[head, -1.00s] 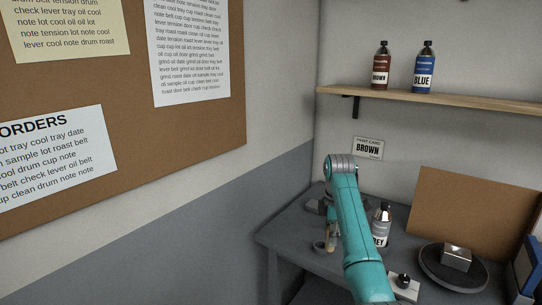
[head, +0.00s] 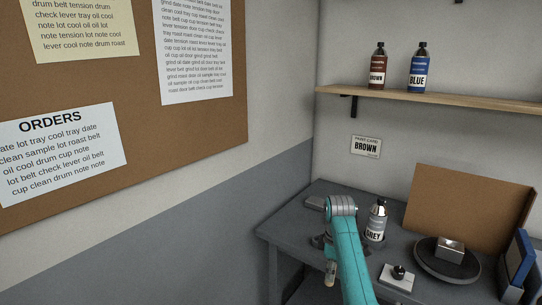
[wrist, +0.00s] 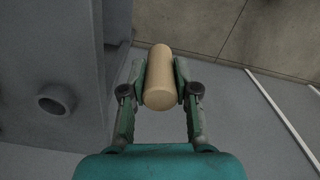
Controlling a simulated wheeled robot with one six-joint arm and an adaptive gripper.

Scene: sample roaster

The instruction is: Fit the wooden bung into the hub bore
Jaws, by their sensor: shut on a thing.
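The wooden bung (wrist: 160,78) is a plain tan cylinder. My gripper (wrist: 160,70) is shut on it, one finger pad on each side, and its round end faces the wrist camera. In the head view my gripper (head: 330,262) hangs low by the front left of the grey bench, and the bung (head: 330,273) shows below it. In the wrist view a grey ring with a dark round opening (wrist: 55,100) stands at the left, apart from the bung. I cannot tell for sure that it is the hub bore. My arm hides part of the bench.
On the grey bench (head: 285,228) stand a GREY bottle (head: 376,222), a white plate with a black knob (head: 397,276) and a dark round stand (head: 428,262) bearing a metal block. A brown board (head: 470,205) leans at the back. A shelf (head: 430,98) holds two bottles.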

